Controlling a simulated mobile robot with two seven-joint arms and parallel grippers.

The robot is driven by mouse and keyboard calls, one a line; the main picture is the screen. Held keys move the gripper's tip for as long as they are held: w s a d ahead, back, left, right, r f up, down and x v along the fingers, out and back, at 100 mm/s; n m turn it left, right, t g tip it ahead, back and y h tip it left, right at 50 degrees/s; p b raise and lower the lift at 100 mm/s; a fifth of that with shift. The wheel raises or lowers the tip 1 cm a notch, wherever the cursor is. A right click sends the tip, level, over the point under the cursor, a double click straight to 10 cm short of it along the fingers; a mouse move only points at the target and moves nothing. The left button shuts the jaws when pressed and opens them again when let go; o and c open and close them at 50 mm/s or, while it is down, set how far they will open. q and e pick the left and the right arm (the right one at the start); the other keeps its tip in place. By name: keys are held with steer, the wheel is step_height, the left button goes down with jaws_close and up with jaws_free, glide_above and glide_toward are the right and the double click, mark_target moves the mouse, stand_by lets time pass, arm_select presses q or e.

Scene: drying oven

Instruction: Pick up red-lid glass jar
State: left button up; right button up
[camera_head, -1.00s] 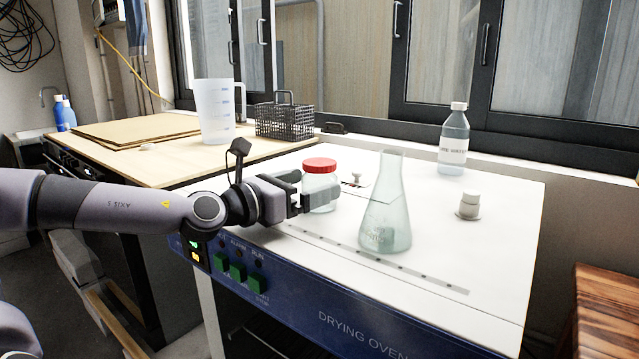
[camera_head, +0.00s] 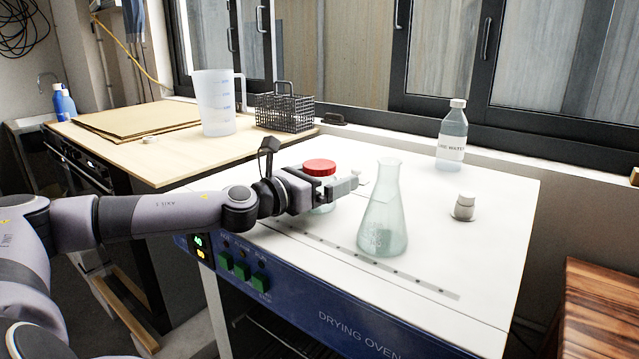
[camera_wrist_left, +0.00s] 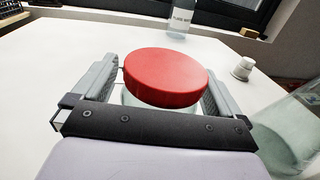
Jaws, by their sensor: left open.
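The red-lid glass jar (camera_head: 320,168) stands upright on the white top of the drying oven (camera_head: 470,268). My left gripper (camera_head: 335,184) is at the jar, with its near finger across the front of the jar below the lid. In the left wrist view the red lid (camera_wrist_left: 166,77) sits between the two open fingers, one on each side. Most of the glass body is hidden by the lid and gripper. I cannot tell whether either finger touches the glass. My right gripper is not in view.
A conical glass flask (camera_head: 383,215) stands just right of the gripper. A plastic jug (camera_head: 214,102) and wire basket (camera_head: 284,112) are on the wooden bench behind.

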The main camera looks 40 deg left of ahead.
arm_select(q)
steer(key=c, duration=1.1)
steer(key=shift+r, duration=0.1)
